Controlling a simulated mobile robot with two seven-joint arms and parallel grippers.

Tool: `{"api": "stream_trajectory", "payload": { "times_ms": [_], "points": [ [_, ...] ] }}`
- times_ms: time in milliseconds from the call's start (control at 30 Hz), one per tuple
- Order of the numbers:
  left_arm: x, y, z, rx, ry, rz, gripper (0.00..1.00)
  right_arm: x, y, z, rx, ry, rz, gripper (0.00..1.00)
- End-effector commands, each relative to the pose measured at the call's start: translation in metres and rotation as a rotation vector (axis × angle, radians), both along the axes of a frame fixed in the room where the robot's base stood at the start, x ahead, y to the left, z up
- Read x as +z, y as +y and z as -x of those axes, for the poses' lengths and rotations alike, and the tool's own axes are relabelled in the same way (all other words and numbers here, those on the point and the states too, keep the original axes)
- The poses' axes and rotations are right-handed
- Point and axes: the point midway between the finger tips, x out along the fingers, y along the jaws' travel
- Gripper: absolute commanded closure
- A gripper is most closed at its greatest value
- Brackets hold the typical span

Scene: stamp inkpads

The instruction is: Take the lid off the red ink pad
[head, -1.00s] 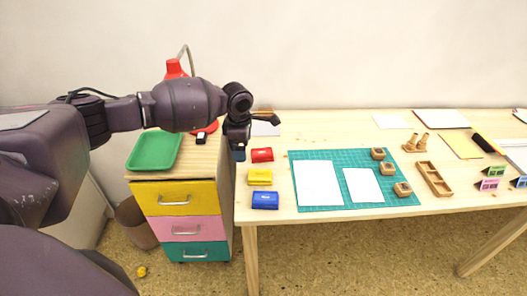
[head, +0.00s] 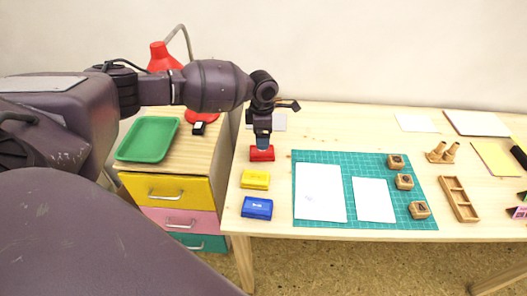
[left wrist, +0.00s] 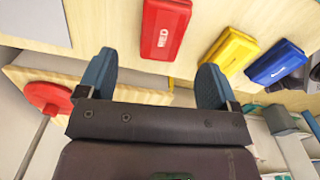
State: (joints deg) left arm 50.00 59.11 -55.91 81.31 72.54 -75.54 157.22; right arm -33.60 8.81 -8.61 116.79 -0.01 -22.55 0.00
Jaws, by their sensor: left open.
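The red ink pad (head: 262,154) lies on the table, behind the yellow and blue pads. In the left wrist view the red ink pad (left wrist: 165,28) appears closed, with white lettering on its lid, beyond the fingertips and between their lines. My left gripper (head: 263,143) points down above the red pad and hides part of its back in the head view. Its two blue-grey fingers (left wrist: 155,72) are spread wide, with nothing between them. My right gripper does not show in either view.
The yellow pad (head: 255,179) and blue pad (head: 257,208) stand in front of the red one. A green cutting mat (head: 355,220) with paper and wooden stamps is to the right. A drawer cabinet with a green tray (head: 148,139) and red lamp (head: 164,56) is left.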

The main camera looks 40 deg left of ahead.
Motion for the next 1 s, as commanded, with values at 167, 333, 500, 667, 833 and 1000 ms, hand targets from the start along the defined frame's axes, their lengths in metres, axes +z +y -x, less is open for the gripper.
{"api": "stream_trajectory", "payload": {
  "times_ms": [167,333,500,667,833,1000],
  "points": [
    [-0.015,0.000,0.001,-0.001,0.001,-0.001,0.15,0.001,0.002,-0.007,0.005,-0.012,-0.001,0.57],
    [-0.039,-0.001,0.004,-0.002,0.003,-0.001,0.15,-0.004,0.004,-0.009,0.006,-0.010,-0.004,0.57],
    [-0.058,-0.001,0.005,0.000,0.002,0.000,0.15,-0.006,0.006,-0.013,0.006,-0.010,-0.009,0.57],
    [-0.061,-0.001,0.005,0.000,-0.001,0.001,0.15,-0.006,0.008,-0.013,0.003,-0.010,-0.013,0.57],
    [-0.060,-0.001,0.004,0.000,-0.001,0.000,0.15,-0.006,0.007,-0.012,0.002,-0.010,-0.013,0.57],
    [-0.060,-0.001,0.004,0.000,-0.001,0.000,0.41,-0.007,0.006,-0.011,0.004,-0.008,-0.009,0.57]
  ]
}}
